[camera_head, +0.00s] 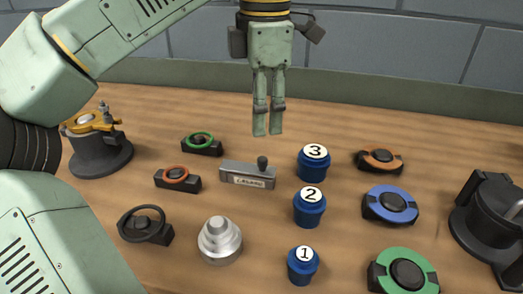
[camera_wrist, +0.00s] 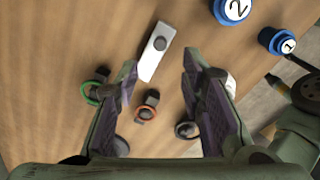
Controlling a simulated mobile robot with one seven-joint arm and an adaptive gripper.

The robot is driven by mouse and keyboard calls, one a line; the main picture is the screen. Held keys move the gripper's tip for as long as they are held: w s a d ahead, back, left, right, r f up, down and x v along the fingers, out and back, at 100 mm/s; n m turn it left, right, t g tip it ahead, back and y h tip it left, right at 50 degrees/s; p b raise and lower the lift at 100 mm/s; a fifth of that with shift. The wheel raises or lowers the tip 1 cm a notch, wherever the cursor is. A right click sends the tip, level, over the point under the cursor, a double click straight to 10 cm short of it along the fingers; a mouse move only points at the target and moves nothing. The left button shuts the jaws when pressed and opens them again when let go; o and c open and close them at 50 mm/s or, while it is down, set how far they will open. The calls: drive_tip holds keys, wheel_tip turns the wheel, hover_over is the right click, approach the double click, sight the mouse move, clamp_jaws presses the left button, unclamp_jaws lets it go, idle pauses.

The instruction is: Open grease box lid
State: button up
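The grease box (camera_head: 248,175) is a small grey oblong box on the table with a label on its front, too blurred to read for certain. A dark round knob (camera_head: 262,162) stands on its top near the right end. The lid looks closed. The box also shows in the wrist view (camera_wrist: 151,62), with the knob (camera_wrist: 160,43) on top. My gripper (camera_head: 267,132) hangs pointing down above and behind the box, apart from it. In the wrist view my gripper (camera_wrist: 161,75) has its fingers spread, with nothing between them.
Blue numbered jars (camera_head: 311,207) stand right of the box. Green (camera_head: 202,144) and orange (camera_head: 177,178) rings on black blocks lie to its left. A silver stepped cylinder (camera_head: 219,241) stands in front. Larger coloured rings (camera_head: 391,204) lie farther right. The table behind the box is clear.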

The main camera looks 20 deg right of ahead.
sight(263, 159)
wheel_tip(263, 159, down, 9)
drive_tip(key=shift+w+r, duration=0.1)
drive_tip(key=shift+w, duration=0.05)
drive_tip(key=shift+c, duration=0.2)
clamp_jaws()
idle(0.4)
drive_tip(key=shift+d, duration=0.1)
idle(0.3)
